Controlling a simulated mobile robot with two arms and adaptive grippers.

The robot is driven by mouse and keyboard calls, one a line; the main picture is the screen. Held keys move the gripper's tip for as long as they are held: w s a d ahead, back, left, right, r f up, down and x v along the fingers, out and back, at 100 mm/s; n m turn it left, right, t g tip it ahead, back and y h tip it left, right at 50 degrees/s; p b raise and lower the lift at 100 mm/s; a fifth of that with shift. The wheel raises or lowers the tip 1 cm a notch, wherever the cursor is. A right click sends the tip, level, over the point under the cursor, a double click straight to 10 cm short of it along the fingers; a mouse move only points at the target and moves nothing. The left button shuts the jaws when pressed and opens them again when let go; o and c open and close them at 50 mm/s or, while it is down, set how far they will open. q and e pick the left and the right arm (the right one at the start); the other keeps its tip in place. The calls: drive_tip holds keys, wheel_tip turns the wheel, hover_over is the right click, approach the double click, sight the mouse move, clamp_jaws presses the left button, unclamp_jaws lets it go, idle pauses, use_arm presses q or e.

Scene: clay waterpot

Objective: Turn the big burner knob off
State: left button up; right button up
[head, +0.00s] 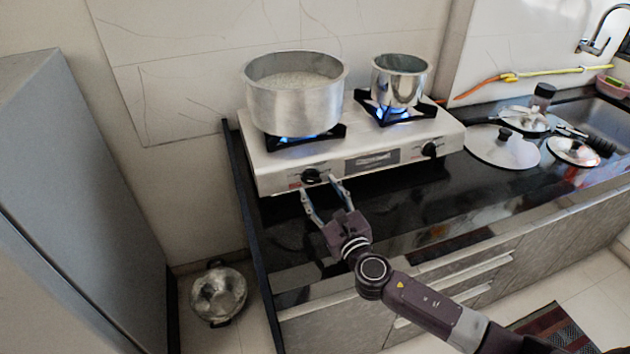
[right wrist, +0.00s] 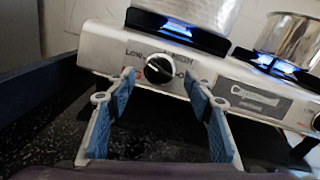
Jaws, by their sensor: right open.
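The black left knob (head: 311,176) is on the front panel of the white stove (head: 408,150), below the big pot (head: 297,105). Blue flame shows at the burner (head: 300,138) under that pot. In the right wrist view the knob (right wrist: 158,69) has a pale mark on its face, with printed lettering around it. My right gripper (head: 318,184) is open and empty in front of the panel. Its blue-padded fingers (right wrist: 160,82) lie on either side of the knob's line, with the knob beyond their tips. My left gripper is not in view.
A smaller steel pot (head: 399,82) stands on the right burner, also lit, above a second knob (head: 430,149). Lids (head: 502,150) lie on the black counter at right. A dark raised edge (head: 245,215) runs along the counter's left side. A metal pot (head: 218,294) sits on the floor.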

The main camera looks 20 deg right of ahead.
sight(315, 183)
drive_tip(key=w, duration=0.2)
drive_tip(key=shift+w+a+f, duration=0.15)
drive_tip(key=shift+w, duration=0.55)
drive_tip(key=c, duration=1.1)
drive_tip(key=shift+c, duration=0.3)
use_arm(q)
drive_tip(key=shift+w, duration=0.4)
